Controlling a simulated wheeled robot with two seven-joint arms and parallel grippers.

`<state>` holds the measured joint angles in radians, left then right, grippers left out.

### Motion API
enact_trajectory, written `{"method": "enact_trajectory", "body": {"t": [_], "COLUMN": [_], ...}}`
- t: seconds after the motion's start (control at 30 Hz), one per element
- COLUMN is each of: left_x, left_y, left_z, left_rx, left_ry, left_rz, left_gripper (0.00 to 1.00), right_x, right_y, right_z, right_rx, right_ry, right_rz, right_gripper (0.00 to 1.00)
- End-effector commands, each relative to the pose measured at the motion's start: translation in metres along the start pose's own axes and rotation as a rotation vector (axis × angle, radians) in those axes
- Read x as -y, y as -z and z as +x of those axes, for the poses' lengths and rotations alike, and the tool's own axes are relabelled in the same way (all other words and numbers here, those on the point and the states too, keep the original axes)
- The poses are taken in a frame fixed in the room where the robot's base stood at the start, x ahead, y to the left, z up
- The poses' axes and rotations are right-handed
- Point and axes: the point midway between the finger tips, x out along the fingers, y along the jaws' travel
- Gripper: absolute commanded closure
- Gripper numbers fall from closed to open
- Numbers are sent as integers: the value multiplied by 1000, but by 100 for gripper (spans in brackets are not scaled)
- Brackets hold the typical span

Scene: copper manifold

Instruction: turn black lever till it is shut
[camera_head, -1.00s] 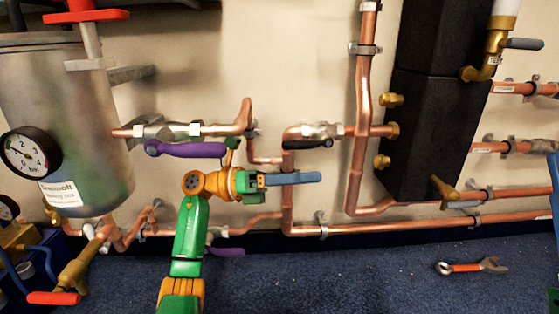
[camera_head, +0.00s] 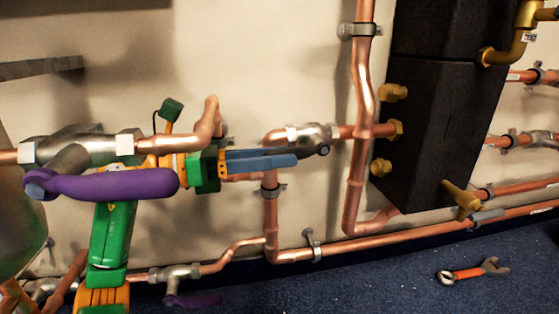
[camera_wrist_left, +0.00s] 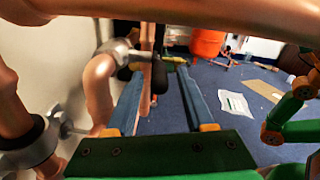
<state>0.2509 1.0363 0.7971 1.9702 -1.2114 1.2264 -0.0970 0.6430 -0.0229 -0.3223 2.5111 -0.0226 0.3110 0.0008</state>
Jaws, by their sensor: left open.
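The black lever sits at the copper pipe valve (camera_head: 312,135) in the middle of the head view. Its round pivot end (camera_head: 324,151) shows, and most of its length is hidden behind my gripper fingers. My left gripper (camera_head: 296,156) is open, with its blue fingers reaching right to the lever. In the left wrist view the black lever (camera_wrist_left: 159,78) shows between the tips of the two fingers (camera_wrist_left: 160,90), with the metal valve (camera_wrist_left: 118,50) just left. I cannot tell whether the fingers touch it.
A purple lever (camera_head: 115,185) stands in front of my left arm, and another purple lever (camera_head: 195,300) is lower down. A copper pipe (camera_wrist_left: 190,18) crosses close above the wrist camera. A wrench (camera_head: 472,271) lies on the blue floor at right.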

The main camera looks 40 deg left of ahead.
Motion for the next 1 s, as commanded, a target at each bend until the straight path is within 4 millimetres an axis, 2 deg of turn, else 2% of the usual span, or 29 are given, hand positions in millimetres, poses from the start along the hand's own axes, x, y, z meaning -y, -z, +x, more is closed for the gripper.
{"method": "enact_trajectory", "body": {"t": [0.13,0.37,0.57,0.6,1.0], "left_x": [0,0,0,0,0], "left_y": [0,-1,-1,-1,0], "left_z": [14,16,16,16,16], "left_rx": [1,1,1,1,1], "left_ry": [-1,-1,-1,-1,-1], "left_rz": [0,-1,-2,-2,-2], "left_gripper": [47,47,98,100,100], "right_x": [0,0,0,0,0], "right_y": [0,0,0,0,0], "right_z": [-2,-2,-2,-2,-2], "right_rx": [1,3,3,4,3], "right_ry": [0,0,0,0,0], "right_rz": [-1,-2,-2,-2,-2], "right_gripper": [50,50,50,50,50]}}
